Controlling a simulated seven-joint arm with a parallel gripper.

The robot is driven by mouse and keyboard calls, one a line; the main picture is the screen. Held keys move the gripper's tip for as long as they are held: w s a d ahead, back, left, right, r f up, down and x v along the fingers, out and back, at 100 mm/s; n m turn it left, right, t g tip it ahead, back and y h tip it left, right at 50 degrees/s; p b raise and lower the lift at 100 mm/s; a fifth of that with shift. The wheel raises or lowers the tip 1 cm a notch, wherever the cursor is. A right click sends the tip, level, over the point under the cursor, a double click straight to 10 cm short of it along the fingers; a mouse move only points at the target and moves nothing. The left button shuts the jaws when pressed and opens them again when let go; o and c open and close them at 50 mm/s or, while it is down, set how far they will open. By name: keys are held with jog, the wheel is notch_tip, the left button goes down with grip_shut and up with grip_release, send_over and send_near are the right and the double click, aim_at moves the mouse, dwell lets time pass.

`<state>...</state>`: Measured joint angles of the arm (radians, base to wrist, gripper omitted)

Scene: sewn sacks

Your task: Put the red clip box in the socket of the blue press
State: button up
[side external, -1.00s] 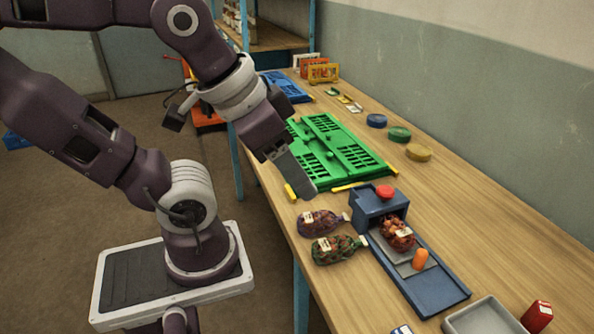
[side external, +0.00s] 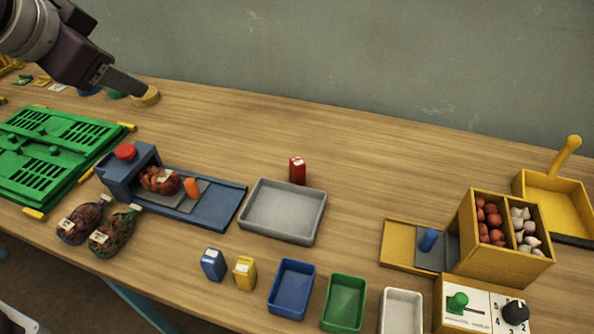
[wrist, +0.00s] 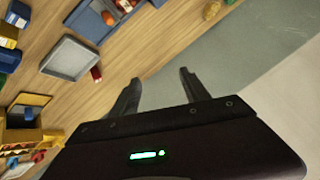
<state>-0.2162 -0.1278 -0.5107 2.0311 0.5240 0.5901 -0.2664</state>
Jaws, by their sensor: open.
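The red clip box (side external: 297,171) stands upright on the table, behind the right part of the grey tray. It also shows in the wrist view (wrist: 96,73). The blue press (side external: 128,172) has a red knob on top and a long bed running right. A netted sack of reddish contents (side external: 158,180) and an orange peg (side external: 192,188) are on the bed. I cannot make out its socket. My gripper (side external: 143,94) is high at the upper left, in front of a yellow disc in the picture. In the wrist view its two fingers (wrist: 160,78) are apart and empty.
Two netted sacks (side external: 112,233) lie before the press. Blue (side external: 213,264) and yellow (side external: 244,272) boxes stand in front. A yellow press (side external: 396,246) and divided bin (side external: 500,262) are right. Table behind the red box is clear.

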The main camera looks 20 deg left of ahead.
jog(key=w+d+f+m+t+h, duration=0.1)
jog(key=w+d+f+m+h, duration=0.15)
jog(key=w+d+h, duration=0.5)
jog(key=r+m+h, duration=0.1)
jog(key=m+h, duration=0.1)
jog(key=h, duration=0.2)
send_over(304, 166)
jog(key=s+a, duration=0.3)
jog(key=a, duration=0.2)
jog(key=shift+y, duration=0.25)
notch_tip(304, 166, down, 24)
jog(key=shift+w+r, duration=0.1)
jog(key=shift+r, duration=0.1)
jog(key=x, duration=0.6)
jog(key=shift+w+d+f, duration=0.1)
jog(key=shift+d, duration=0.05)
jog(key=shift+w+d+f, duration=0.1)
jog(key=shift+w+d, duration=0.1)
grip_shut()
